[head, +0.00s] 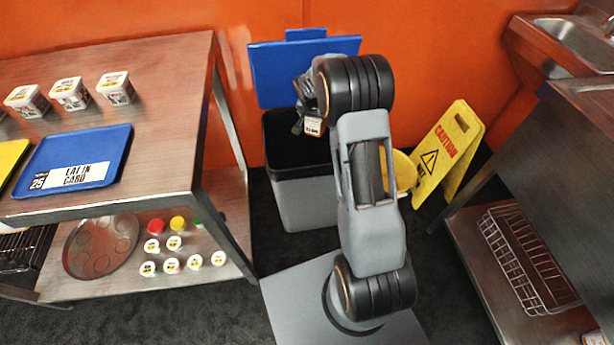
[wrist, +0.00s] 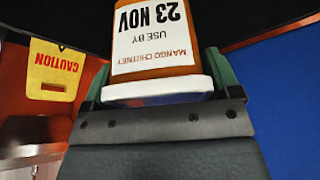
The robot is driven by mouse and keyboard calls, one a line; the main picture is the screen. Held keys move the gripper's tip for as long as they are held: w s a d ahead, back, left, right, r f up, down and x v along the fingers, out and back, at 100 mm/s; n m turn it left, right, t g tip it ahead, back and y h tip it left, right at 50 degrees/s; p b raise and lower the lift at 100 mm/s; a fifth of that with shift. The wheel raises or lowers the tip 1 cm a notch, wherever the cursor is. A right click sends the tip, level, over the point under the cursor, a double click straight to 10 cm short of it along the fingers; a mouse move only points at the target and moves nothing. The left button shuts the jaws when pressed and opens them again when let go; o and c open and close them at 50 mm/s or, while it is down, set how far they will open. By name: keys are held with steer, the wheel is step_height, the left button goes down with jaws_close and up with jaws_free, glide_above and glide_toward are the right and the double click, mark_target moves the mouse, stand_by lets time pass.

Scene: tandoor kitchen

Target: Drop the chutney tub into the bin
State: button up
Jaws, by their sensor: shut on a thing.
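In the head view the chutney tub (head: 313,126) is small and partly hidden by my gripper (head: 302,115). My gripper is above the bin's dark opening, near its right side. In the wrist view my gripper (wrist: 165,92) is shut on the tub (wrist: 150,35), with a green finger on each side. The tub has a white lid and a label reading mango chutney, use by 23 Nov. The bin (head: 305,200) is grey with a black rim, and its blue lid (head: 275,70) stands raised behind it. The bin's inside is dark.
A steel table (head: 160,60) at left carries several white tubs (head: 70,93) and a blue tray (head: 48,168). A yellow caution sign (head: 448,150) stands right of the bin. A steel sink unit (head: 560,35) and a rack counter (head: 590,130) are at right.

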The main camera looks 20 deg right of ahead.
steer(key=shift+f, duration=0.5)
steer(key=o, duration=1)
steer(key=shift+c, duration=0.2)
steer(key=p+v, duration=0.2)
steer(key=v, duration=1.1)
steer(key=shift+s+r, duration=0.25)
steer(key=shift+r, duration=0.05)
steer(key=shift+a, duration=0.15)
